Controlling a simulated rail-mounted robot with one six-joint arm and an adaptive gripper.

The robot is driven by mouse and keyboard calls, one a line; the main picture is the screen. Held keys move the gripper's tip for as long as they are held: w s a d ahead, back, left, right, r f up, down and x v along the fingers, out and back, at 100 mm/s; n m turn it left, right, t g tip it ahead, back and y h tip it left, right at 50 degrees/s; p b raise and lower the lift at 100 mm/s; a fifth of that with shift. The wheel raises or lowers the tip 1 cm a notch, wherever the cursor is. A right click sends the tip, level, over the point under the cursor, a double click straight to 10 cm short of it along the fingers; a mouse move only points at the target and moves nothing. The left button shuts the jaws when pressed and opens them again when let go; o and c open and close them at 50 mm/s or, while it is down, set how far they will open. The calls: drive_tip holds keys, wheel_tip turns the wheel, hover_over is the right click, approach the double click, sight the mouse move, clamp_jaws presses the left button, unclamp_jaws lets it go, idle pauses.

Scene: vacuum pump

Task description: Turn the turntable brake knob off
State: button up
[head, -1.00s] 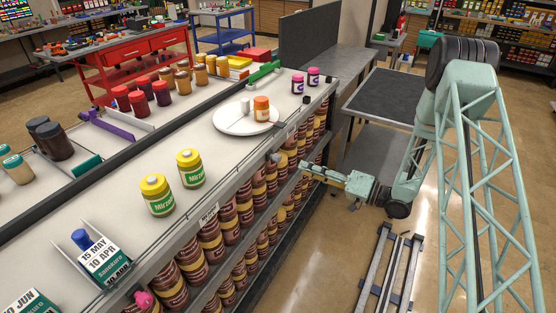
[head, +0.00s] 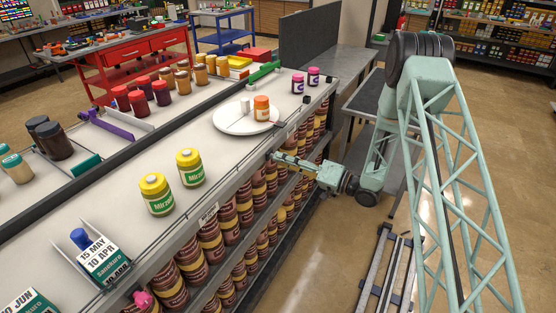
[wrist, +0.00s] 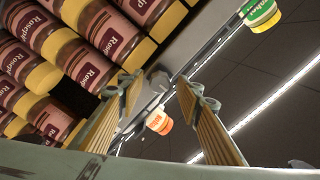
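The brake knob (wrist: 158,78) is a small grey knob on the front edge of the shelf counter. In the wrist view it sits between my gripper's fingertips (wrist: 161,90), which are spread apart with a gap on each side. In the head view my gripper (head: 277,157) is at the counter's front edge, and its fingertips hide the knob. The turntable (head: 232,123) is a white disc on the counter just behind. An orange jar (head: 261,108) stands on it; the jar also shows in the wrist view (wrist: 158,121). Whether the fingers touch the knob cannot be told.
Yellow-lidded jars (head: 190,167) stand on the counter to the left. Brown jars (head: 210,240) fill the shelves below my gripper, close by in the wrist view (wrist: 85,55). A dark table (head: 378,98) stands behind my arm.

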drive_tip(key=shift+x, duration=1.3)
drive_tip(key=shift+c, duration=0.9)
drive_tip(key=c, duration=0.7)
